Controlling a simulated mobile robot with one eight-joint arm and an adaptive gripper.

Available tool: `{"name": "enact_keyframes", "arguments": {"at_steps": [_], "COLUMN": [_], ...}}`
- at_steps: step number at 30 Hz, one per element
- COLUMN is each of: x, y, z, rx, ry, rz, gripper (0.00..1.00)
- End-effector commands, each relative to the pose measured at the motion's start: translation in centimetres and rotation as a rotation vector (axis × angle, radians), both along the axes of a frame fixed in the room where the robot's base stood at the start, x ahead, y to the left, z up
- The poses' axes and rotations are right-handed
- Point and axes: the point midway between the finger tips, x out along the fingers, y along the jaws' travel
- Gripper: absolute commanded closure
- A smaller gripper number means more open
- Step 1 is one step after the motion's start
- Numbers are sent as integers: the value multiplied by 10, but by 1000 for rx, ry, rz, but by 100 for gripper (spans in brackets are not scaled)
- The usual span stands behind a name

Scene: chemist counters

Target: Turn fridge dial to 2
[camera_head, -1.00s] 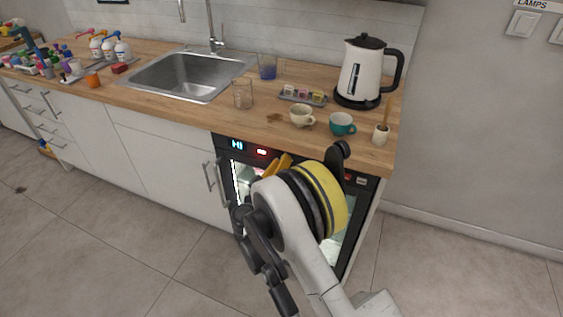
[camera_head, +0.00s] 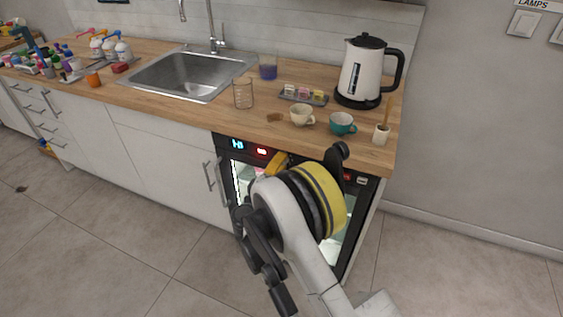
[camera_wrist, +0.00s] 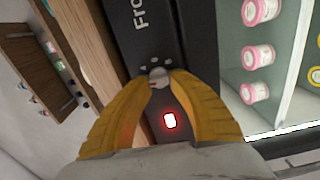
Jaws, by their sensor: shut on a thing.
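The fridge (camera_head: 236,163) is a black-framed unit with a glass front under the counter, and my arm hides much of it in the head view. Its small round grey dial (camera_wrist: 158,76) shows in the wrist view on the black panel, with small pale marks around it. My gripper (camera_wrist: 160,80) has two yellow fingers, and their tips are shut on the dial from both sides. In the head view only a part of the yellow fingers (camera_head: 277,163) shows at the panel. I cannot read the dial's setting.
A lit red indicator (camera_wrist: 170,121) sits on the panel between my fingers. Pink-labelled jars (camera_wrist: 262,52) stand behind the fridge glass. On the counter above are a cream cup (camera_head: 301,115), a teal cup (camera_head: 342,124) and a kettle (camera_head: 362,72).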

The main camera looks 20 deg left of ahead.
Motion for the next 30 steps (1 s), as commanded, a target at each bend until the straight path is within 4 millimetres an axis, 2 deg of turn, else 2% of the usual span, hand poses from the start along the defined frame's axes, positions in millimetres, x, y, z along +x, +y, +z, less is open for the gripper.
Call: {"name": "enact_keyframes", "arguments": {"at_steps": [9, 21, 22, 24, 30], "x": [0, 0, 0, 0, 0], "y": [0, 0, 0, 0, 0], "z": [0, 0, 0, 0, 0], "rx": [-81, -87, -87, -87, -86], "ry": [5, 6, 6, 6, 7], "rz": [0, 0, 0, 0, 0], "gripper": [100, 100, 73, 52, 52]}}
